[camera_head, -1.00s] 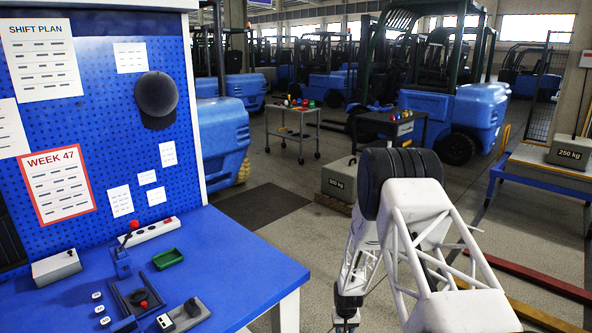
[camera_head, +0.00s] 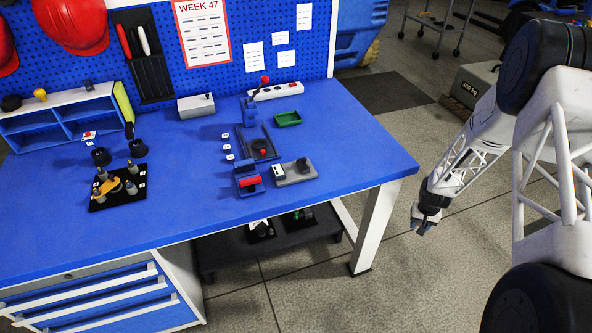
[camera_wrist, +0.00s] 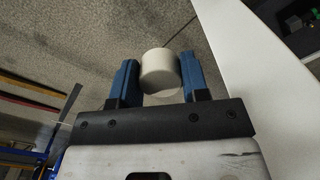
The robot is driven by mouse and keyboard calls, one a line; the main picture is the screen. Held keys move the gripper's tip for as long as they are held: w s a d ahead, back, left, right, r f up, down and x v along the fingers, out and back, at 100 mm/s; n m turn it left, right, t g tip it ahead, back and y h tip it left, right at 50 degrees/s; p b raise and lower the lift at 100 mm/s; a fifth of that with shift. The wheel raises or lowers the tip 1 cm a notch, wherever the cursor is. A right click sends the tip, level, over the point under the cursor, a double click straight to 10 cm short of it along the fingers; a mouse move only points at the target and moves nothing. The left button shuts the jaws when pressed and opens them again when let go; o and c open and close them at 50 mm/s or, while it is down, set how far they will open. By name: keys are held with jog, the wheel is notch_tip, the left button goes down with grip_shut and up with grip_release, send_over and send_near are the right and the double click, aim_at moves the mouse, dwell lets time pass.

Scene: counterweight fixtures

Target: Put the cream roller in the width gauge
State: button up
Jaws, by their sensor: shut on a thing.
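My gripper (camera_head: 426,221) hangs beyond the right edge of the blue workbench, above the floor. In the wrist view its blue fingers (camera_wrist: 158,72) are shut on the cream roller (camera_wrist: 160,70), a short pale cylinder. The roller cannot be made out in the head view. Several small fixtures stand on the bench: a grey plate with a dark block (camera_head: 296,173), a blue holder with a red cylinder (camera_head: 249,181), and a dark frame with a red knob (camera_head: 259,147). I cannot tell for sure which one is the width gauge.
A green tray (camera_head: 288,119), a white power strip (camera_head: 276,91) and a grey box (camera_head: 196,106) lie farther back on the workbench (camera_head: 360,150). A black board with pegs (camera_head: 118,187) is at left. The bench's right end is clear.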

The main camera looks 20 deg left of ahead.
jog(key=s+a+r+n, duration=0.4)
jog(key=s+a+r, duration=0.4)
jog(key=s+a, duration=0.3)
jog(key=s+a+r+n, duration=0.3)
jog(key=s+a+r, duration=0.55)
jog(key=a, duration=0.55)
jog(key=s+a+r+n, duration=0.1)
jog(key=s+a+r, duration=0.2)
jog(key=a+r, duration=0.2)
jog(key=s+a+r, duration=0.4)
jog(key=a+r, duration=0.2)
jog(key=r, duration=0.4)
jog(key=shift+s+n, duration=0.15)
jog(key=shift+n, duration=0.25)
jog(key=shift+a, duration=0.1)
send_over(290, 172)
jog(key=shift+f, duration=0.75)
jog(key=shift+f, duration=0.1)
jog(key=shift+f, duration=1.65)
jog(key=shift+f, duration=0.6)
